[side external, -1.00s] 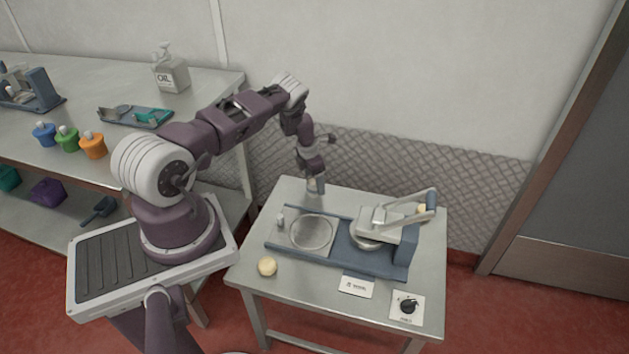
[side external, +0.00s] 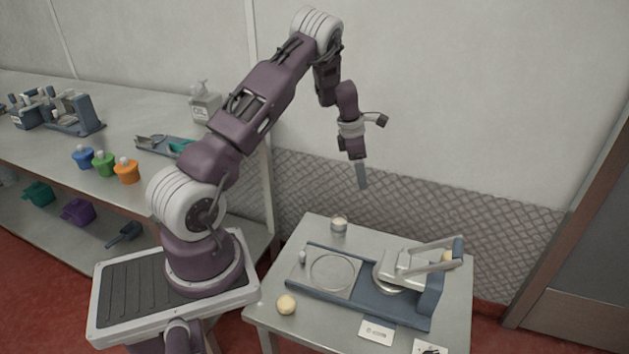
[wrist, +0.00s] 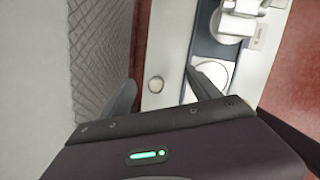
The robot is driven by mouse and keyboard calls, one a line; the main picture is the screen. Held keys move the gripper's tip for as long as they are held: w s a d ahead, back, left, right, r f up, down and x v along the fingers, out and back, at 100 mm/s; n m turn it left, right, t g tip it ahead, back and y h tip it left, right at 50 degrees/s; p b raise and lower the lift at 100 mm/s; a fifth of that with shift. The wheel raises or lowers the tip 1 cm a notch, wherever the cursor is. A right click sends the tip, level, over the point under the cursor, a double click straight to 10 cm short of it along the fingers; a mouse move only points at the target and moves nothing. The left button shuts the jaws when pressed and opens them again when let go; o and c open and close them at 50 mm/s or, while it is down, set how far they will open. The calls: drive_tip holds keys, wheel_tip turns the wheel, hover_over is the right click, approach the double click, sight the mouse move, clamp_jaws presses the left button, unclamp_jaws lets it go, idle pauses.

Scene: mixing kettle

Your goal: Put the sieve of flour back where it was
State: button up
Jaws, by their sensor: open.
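A small round pale container (side external: 339,227), which looks like the sieve of flour, stands upright on the back left part of the small metal table. In the wrist view it shows as a small light disc (wrist: 155,84) between the fingers. My gripper (side external: 362,186) is in the air above and a little to the right of it, pointing down, clear of it and empty. In the wrist view, the two fingers of my gripper (wrist: 160,76) are apart with nothing between them at their tips.
The blue-grey mixing stand (side external: 432,300) fills the table's middle and right, with a round plate (side external: 332,272) at its left. A pale ball (side external: 286,304) lies at the front left. A shelf table (side external: 60,150) with coloured pots stands at left.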

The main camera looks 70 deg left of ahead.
drive_tip(key=s+d+r+m+t+h, duration=0.1)
drive_tip(key=s+d+r+m, duration=0.2)
drive_tip(key=d+r+m, duration=0.6)
drive_tip(key=s+d+r+m, duration=0.3)
drive_tip(key=d+r+m, duration=0.2)
drive_tip(key=d+r, duration=0.8)
drive_tip(key=s+d+r+m, duration=0.3)
drive_tip(key=s+d+m, duration=0.1)
drive_tip(key=s, duration=0.2)
drive_tip(key=s+d+r+m, duration=0.3)
drive_tip(key=s+m, duration=0.2)
drive_tip(key=s, duration=0.1)
drive_tip(key=s+d+f+m+t+y, duration=0.1)
drive_tip(key=s+m, duration=0.7)
drive_tip(key=s, duration=0.3)
drive_tip(key=shift+s+d+f+t+y, duration=0.15)
drive_tip(key=shift+s+f+t+y, duration=0.15)
drive_tip(key=shift+s+t, duration=0.1)
